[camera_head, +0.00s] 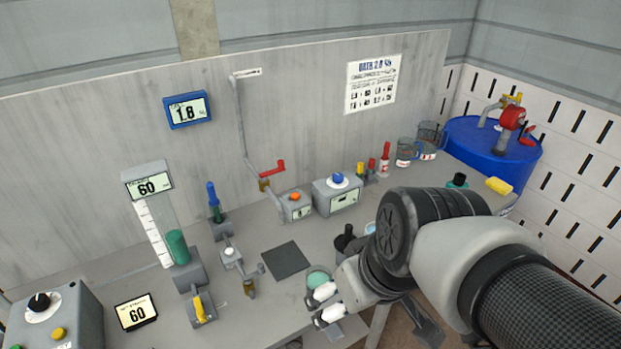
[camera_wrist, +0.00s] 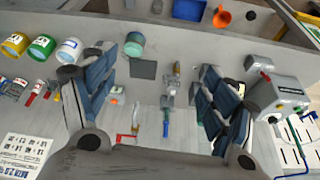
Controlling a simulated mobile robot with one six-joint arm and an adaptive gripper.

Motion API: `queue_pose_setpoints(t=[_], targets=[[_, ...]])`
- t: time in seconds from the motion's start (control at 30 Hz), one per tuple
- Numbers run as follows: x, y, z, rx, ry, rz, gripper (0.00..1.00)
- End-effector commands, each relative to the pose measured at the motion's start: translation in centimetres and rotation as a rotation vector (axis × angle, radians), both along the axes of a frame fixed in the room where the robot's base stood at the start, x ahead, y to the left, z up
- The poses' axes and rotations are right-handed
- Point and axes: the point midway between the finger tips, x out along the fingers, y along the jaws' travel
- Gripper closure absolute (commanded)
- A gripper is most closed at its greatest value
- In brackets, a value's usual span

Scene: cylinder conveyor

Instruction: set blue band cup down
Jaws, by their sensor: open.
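My gripper (camera_head: 325,304) is open, with its fingers spread wide at the front of the bench. In the wrist view, my gripper (camera_wrist: 168,65) has nothing between its fingers. A cup with teal contents (camera_head: 318,276) stands beside the fingertips in the head view, partly hidden by them. It also shows in the wrist view as the teal cup (camera_wrist: 134,43), near the left fingertip. A cup with a blue band (camera_wrist: 68,50) stands by the left finger in the wrist view, beside a green one (camera_wrist: 42,46) and a yellow one (camera_wrist: 14,45).
A dark square pad (camera_head: 286,260) lies bare on the bench, left of the teal cup. Valves and a pipe with a red handle (camera_head: 272,168) stand behind. A blue drum (camera_head: 480,150) is at the far right. A display reading 60 (camera_head: 137,312) sits at the left.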

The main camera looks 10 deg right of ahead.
Motion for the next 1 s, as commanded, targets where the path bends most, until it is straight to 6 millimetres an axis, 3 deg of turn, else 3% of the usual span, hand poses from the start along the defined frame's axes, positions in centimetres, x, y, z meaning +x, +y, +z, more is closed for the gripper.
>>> queue_pose_setpoints(t=[0.1,0.27,0.57,0.73,1.0], targets=[[-2.8,-0.6,0.8,-0.011,-0.030,-0.109,0.22],[-4.5,-1.3,1.0,-0.014,-0.049,-0.199,0.22],[-4.7,-1.4,1.0,-0.013,-0.049,-0.215,0.22],[-4.7,-1.4,-0.4,-0.013,-0.050,-0.214,0.22],[-4.6,-1.4,0.0,-0.013,-0.051,-0.214,0.22]])
